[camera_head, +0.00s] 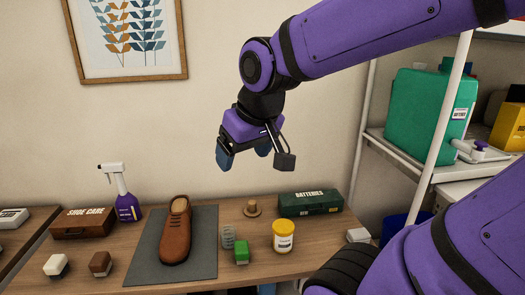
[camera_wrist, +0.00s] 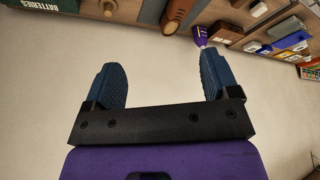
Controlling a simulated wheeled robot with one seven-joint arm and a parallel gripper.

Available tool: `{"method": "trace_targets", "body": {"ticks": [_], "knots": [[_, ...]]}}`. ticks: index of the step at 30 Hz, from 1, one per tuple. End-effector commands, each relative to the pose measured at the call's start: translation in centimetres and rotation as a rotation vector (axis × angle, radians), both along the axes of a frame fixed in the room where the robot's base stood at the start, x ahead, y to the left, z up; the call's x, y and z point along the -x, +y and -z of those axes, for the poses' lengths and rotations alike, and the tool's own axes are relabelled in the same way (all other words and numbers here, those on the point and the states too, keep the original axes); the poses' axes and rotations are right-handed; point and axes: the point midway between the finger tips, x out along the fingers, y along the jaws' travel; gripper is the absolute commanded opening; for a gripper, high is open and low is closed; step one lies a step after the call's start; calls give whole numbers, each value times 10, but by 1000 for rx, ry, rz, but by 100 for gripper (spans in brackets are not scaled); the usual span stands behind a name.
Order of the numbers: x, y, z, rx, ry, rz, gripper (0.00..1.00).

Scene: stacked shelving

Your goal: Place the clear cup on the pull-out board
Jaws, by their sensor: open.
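My gripper (camera_head: 244,154) hangs in the air above the back of the wooden table, in front of the wall. Its two blue fingers are apart with nothing between them, as the wrist view also shows (camera_wrist: 164,78). I cannot make out a clear cup in either view. I cannot identify a pull-out board either.
The table (camera_head: 205,279) holds a brown shoe (camera_head: 174,240) on a grey mat, a spray bottle (camera_head: 128,206), a yellow-lidded jar (camera_head: 283,237), a batteries box (camera_head: 310,203) and brushes. At right, white shelving (camera_head: 405,153) carries a green container (camera_head: 420,108). My arm hides part of the right side.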

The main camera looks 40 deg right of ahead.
Motion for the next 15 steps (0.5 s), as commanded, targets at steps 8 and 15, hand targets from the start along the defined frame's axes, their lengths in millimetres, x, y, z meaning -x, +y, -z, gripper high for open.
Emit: {"method": "trace_targets", "body": {"ticks": [8, 15], "knots": [[53, 8, -23, -1, -30, -33, 81], [61, 9, -25, -1, -30, -37, 86]]}}
